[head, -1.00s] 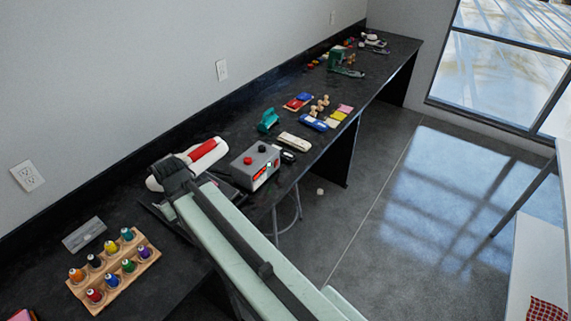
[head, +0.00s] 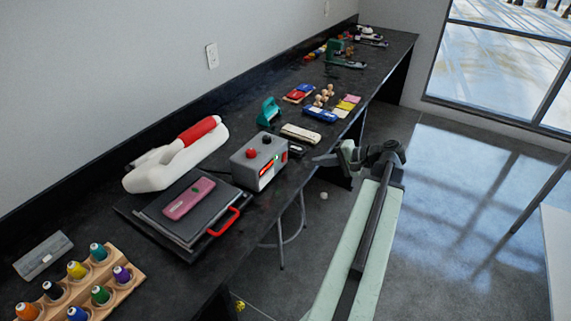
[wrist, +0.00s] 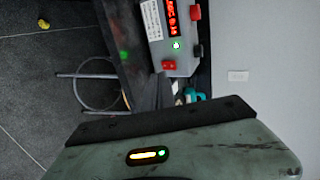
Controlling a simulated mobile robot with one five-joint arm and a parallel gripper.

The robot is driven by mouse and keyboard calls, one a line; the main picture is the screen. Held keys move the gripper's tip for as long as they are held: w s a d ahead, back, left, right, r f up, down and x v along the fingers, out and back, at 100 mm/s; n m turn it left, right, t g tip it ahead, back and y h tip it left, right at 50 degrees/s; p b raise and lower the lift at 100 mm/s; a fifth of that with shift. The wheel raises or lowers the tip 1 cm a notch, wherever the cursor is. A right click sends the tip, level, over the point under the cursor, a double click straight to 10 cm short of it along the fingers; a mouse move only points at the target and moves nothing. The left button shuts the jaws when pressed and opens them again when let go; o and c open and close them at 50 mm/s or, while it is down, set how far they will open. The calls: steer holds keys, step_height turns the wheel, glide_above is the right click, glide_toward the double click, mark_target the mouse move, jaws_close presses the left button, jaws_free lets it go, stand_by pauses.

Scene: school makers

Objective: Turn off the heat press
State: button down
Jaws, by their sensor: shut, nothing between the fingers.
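The heat press (head: 185,205) stands on the black counter, with a dark flat plate, a red front handle and a white upper body with a red grip. Its grey control box (head: 252,160) sits just right of it, with red and black knobs on top and a lit red display and green light on the front.
A pink object (head: 188,198) lies on the press plate. A wooden rack of thread spools (head: 100,280) is at the lower left. A cream tool (head: 301,134) and a blue stapler-like item (head: 320,114) lie beyond the box. A stool (head: 290,235) stands under the counter.

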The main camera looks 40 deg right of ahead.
steer(key=shift+s+d+r+m+t, duration=0.1)
steer(key=shift+s+d+m+t, duration=0.05)
steer(key=shift+s+d, duration=0.3)
steer(key=shift+s+d+r+m+t, duration=0.1)
steer(key=shift+s+d+m+t, duration=0.1)
steer(key=shift+d, duration=0.35)
steer(key=b, duration=0.5)
glide_toward(285, 156)
steer(key=f, duration=0.1)
steer(key=w+f, duration=0.1)
steer(key=f, duration=0.1)
steer(key=shift+w+a+f, duration=0.25)
steer(key=shift+w+a, duration=0.1)
steer(key=shift+w, duration=0.05)
steer(key=shift+w+a+r+p, duration=0.15)
steer(key=shift+w+r+p, duration=0.15)
steer(key=shift+w, duration=0.3)
steer(key=shift+w+a+r+p, duration=0.15)
steer(key=shift+w+p, duration=0.2)
steer(key=shift+w, duration=0.3)
steer(key=shift+w+a, duration=0.2)
steer(key=shift+w, duration=0.45)
